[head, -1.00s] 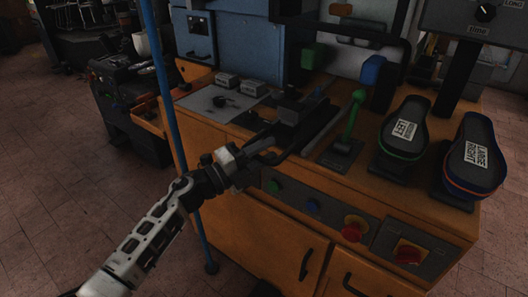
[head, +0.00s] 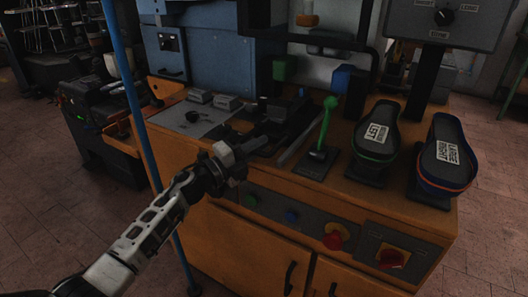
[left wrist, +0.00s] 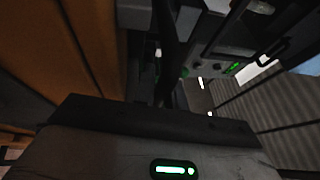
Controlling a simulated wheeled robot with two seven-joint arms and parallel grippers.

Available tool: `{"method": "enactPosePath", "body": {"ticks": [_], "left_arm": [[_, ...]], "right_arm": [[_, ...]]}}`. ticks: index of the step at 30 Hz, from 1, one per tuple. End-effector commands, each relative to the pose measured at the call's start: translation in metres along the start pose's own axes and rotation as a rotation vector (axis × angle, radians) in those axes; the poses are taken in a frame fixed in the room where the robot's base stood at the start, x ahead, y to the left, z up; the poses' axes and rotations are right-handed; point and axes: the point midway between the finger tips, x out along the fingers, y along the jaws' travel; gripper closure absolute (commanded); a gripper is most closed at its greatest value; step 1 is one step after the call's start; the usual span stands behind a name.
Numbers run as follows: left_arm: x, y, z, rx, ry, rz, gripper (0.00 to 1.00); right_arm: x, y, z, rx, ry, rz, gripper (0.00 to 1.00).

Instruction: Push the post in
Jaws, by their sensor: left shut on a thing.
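My left gripper (head: 255,146) is at the front edge of the orange bench, left of the green-knobbed lever. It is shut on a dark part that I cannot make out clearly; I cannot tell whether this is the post. A dark bar (left wrist: 168,45) runs up from beyond the gripper in the left wrist view. A dark block and rail (head: 285,110) lie on the bench behind the fingers. Two dark shoe forms with labelled soles, a green-edged left one (head: 378,132) and a blue-edged right one (head: 447,153), stand on the right. My right gripper is not in view.
The green lever (head: 328,118) stands close to the right of the gripper. A blue pole (head: 133,100) stands left of the bench. Floor at the left front is clear.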

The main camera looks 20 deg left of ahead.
Motion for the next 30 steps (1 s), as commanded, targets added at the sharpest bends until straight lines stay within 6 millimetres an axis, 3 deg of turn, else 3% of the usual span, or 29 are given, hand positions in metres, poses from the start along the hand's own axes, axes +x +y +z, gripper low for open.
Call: {"method": "enactPosePath", "body": {"ticks": [3, 4, 6, 17, 23, 30], "left_arm": [[0.000, 0.000, 0.000, 0.000, -0.001, 0.001, 1.00], [0.000, 0.000, 0.000, 0.000, -0.001, 0.001, 0.79], [0.001, 0.000, 0.000, 0.000, 0.000, 0.001, 0.66], [-0.004, 0.002, 0.000, 0.000, 0.000, 0.003, 0.66], [-0.039, 0.003, 0.000, 0.001, 0.000, 0.006, 0.66], [-0.098, 0.004, -0.001, 0.000, 0.000, 0.006, 0.66]], "right_arm": [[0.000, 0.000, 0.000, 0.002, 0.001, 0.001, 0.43], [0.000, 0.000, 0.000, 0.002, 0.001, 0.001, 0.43], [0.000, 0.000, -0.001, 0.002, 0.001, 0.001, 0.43], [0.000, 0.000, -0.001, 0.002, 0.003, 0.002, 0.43], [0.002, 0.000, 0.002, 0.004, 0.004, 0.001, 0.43], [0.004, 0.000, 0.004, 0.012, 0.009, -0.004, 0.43]]}}
